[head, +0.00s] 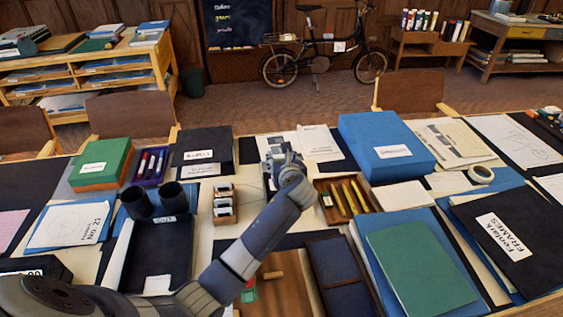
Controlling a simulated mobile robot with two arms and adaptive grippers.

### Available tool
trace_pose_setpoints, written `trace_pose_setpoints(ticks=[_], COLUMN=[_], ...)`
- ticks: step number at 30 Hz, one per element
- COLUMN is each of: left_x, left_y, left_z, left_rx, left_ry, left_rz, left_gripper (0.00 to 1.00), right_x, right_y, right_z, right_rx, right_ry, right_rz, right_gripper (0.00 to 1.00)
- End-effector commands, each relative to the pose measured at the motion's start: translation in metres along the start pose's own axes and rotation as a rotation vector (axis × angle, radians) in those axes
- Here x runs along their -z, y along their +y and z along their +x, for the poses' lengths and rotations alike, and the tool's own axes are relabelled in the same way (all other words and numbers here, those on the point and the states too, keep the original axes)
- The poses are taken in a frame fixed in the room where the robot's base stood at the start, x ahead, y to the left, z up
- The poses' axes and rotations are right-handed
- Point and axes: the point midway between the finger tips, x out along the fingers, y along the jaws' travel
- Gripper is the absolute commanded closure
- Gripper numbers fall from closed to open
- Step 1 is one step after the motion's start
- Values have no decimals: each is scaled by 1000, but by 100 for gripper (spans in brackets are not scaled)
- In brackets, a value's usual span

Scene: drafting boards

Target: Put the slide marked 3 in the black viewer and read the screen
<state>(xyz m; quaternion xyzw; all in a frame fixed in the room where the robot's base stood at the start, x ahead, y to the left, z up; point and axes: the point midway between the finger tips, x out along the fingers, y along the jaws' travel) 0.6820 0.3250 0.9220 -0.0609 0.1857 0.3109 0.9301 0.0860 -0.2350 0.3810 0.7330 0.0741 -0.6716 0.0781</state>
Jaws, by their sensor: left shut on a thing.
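My left gripper (273,165) is over the middle of the table, at the end of my arm from the lower left. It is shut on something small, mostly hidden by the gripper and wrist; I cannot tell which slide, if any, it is. A small holder with several white-labelled pieces (224,203), possibly slides, stands left of the gripper; their marks are too small to read. Two black cylinders (155,200) stand close together farther left; I cannot tell if they belong to the black viewer. No lit screen is clear. My right gripper is not in view.
A large blue box (385,148) stands at the back right. A wooden tray (322,206) with yellow sticks is right of my wrist. A green box (101,163) and a pen tray (148,184) are at the left. Folders and papers cover most of the table.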

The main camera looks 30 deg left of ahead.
Motion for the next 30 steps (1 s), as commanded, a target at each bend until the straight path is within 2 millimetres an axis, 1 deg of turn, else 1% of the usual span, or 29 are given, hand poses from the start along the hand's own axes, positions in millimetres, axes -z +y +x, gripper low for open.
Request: trace_pose_setpoints(ticks=[1, 8, 10, 18, 26, 27, 30], left_x=[6, 18, 20, 32, 33, 33, 33], left_y=[0, 0, 0, 0, 0, 0, 0], left_z=[3, 8, 8, 14, 14, 14, 14], left_rx=[0, 1, -1, -1, -1, -1, -1], left_ry=[0, 0, 1, -1, -1, -1, -1], left_rz=[-1, -2, 1, 1, 0, -1, -1], left_gripper=[65, 65, 65, 65, 65, 52, 33], right_x=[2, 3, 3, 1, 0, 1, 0], right_y=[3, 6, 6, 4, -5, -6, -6], right_z=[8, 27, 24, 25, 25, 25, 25], right_rx=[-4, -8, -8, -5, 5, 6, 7], right_ry=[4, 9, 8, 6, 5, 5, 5], right_rz=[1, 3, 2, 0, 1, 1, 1], right_gripper=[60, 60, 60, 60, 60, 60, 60])
